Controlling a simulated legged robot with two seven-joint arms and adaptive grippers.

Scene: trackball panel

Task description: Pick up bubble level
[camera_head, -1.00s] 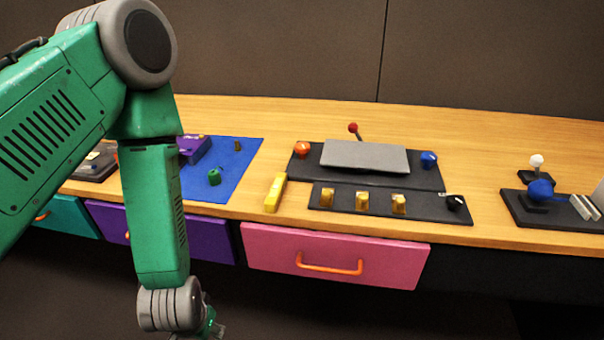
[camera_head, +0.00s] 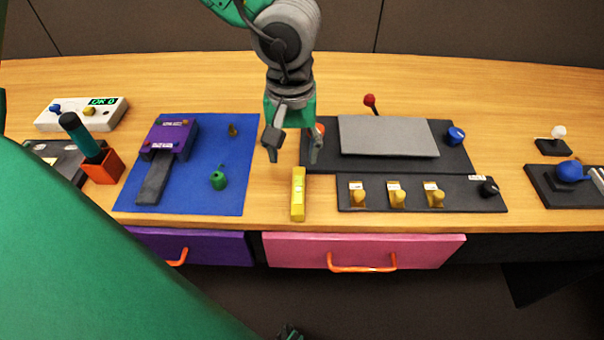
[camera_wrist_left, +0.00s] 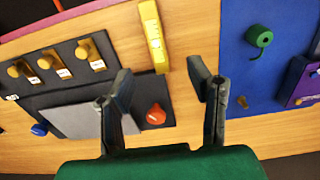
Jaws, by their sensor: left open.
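The bubble level is a yellow bar (camera_head: 298,194) lying on the wooden table between the blue mat and the black panels, near the front edge. It also shows in the left wrist view (camera_wrist_left: 154,38), beyond the fingertips and between them. My left gripper (camera_head: 291,155) is open and empty, pointing down above the table just behind the level. My right gripper cannot be made out for certain.
A blue mat (camera_head: 208,190) with a purple device (camera_head: 168,138) and a green item (camera_head: 219,179) lies left of the level. A black panel with yellow knobs (camera_head: 420,207) is close on its right. An orange knob (camera_wrist_left: 156,114) is near my left fingers.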

